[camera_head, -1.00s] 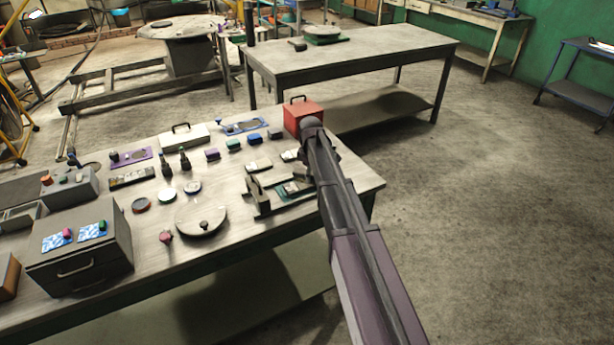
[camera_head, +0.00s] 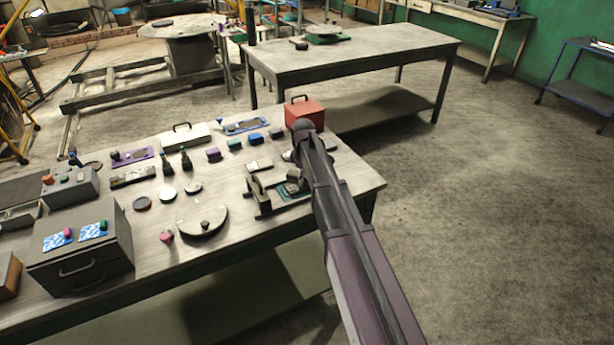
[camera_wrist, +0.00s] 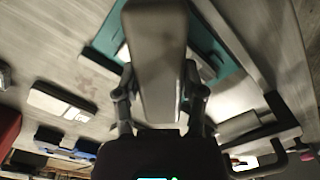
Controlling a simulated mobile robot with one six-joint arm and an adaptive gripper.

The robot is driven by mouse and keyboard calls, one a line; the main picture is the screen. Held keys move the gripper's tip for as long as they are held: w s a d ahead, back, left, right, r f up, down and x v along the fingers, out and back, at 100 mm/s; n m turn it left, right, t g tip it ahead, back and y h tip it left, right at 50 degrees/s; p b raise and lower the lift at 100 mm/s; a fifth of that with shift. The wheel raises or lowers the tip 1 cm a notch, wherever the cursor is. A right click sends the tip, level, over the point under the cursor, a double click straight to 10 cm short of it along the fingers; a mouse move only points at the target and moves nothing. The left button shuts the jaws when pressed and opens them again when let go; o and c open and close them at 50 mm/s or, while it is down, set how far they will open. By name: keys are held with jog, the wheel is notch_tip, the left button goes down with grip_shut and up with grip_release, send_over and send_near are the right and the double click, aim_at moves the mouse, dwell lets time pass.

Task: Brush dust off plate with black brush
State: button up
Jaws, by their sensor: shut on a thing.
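My gripper (camera_wrist: 160,108) is shut on a long, grey-looking block, which I take to be the black brush (camera_wrist: 157,55). The brush covers the middle of the wrist view. Its lower end is hidden, so I cannot tell whether it touches anything. A teal-green plate (camera_wrist: 106,38) lies beyond and below the brush, with pale patches partly covered by it. In the head view the plate (camera_head: 293,192) lies by a grey fixture (camera_head: 262,199) near the table's right end. My arm hides most of the gripper there. I cannot make out dust.
A red box (camera_head: 305,112) stands on the table's far right corner, close to my arm. A pale case (camera_wrist: 62,104) lies left of the plate in the wrist view. Small blocks, discs and bottles (camera_head: 186,158) cover the table's middle. A grey drawer box (camera_head: 80,250) stands at the front left.

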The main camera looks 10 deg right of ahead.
jog(key=shift+d, duration=0.1)
dwell(0.3)
jog(key=shift+w+d+f, duration=0.1)
jog(key=shift+w+d, duration=0.1)
jog(key=shift+d, duration=0.5)
jog(key=shift+w+d, duration=0.2)
jog(key=shift+d, duration=0.45)
jog(key=shift+s+a, duration=0.2)
jog(key=shift+a, duration=0.55)
jog(key=shift+s+a, duration=0.2)
jog(key=shift+a, duration=0.55)
notch_tip(320, 180, up, 6)
jog(key=p, duration=0.6)
jog(key=shift+r+p, duration=1.5)
jog(key=shift+r, duration=0.1)
